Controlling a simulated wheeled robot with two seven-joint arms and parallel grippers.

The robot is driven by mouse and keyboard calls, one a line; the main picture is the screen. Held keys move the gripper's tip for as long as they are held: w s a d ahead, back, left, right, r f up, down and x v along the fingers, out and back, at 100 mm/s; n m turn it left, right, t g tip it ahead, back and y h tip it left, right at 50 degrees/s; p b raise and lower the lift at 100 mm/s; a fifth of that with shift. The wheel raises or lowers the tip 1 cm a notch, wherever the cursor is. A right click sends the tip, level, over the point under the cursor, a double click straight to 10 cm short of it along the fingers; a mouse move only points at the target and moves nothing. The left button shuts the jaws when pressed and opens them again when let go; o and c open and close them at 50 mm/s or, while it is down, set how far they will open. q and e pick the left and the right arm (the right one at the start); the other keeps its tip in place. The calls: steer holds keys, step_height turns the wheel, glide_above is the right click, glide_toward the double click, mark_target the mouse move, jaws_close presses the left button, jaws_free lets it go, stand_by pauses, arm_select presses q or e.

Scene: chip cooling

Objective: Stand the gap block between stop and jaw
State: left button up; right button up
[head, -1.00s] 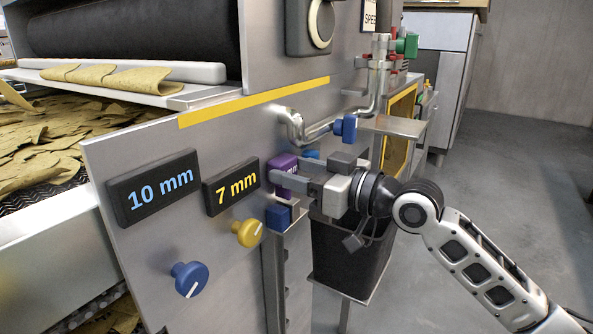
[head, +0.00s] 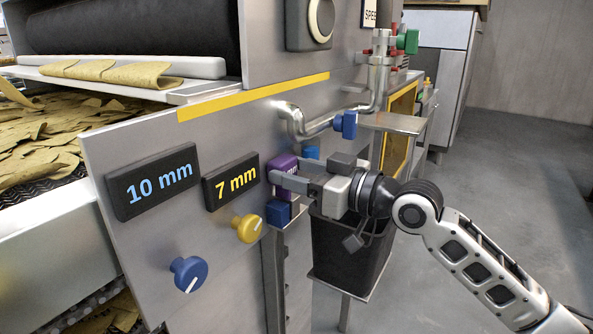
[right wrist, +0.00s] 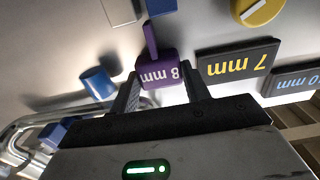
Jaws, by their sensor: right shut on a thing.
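The gap block is purple and marked 8 mm (head: 281,164). My right gripper (head: 284,179) is shut on it in front of the grey machine panel. In the right wrist view the block (right wrist: 160,72) sits between the fingers of the gripper (right wrist: 162,90), with a thin purple tongue pointing away from its label side. A blue block (head: 278,213) is on the panel just below it; it also shows in the right wrist view (right wrist: 161,6). I cannot tell which parts are the stop and the jaw, or whether the purple block touches them. My left gripper is not in view.
Dark plates marked 10 mm (head: 152,184) and 7 mm (head: 232,183) are on the panel to the left. Below them are a blue knob (head: 188,273) and a yellow knob (head: 248,229). A bent pipe with a blue handle (head: 345,125) is above the gripper. A dark bin (head: 345,255) stands below.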

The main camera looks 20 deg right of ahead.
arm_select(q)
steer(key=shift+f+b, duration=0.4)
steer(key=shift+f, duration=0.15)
arm_select(e)
steer(key=shift+f, duration=0.6)
arm_select(q)
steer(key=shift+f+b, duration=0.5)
steer(key=shift+b, duration=0.45)
arm_select(e)
steer(key=shift+f, duration=1.25)
steer(key=o, duration=1.1)
steer(key=shift+c, duration=0.2)
arm_select(q)
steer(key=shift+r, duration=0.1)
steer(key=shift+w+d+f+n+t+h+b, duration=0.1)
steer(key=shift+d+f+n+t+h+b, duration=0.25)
steer(key=shift+b, duration=1.35)
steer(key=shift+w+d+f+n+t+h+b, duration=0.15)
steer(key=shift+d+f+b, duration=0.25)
steer(key=shift+b, duration=1.3)
arm_select(e)
steer(key=v, duration=1.6)
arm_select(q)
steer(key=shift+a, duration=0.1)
arm_select(e)
steer(key=shift+f, duration=0.1)
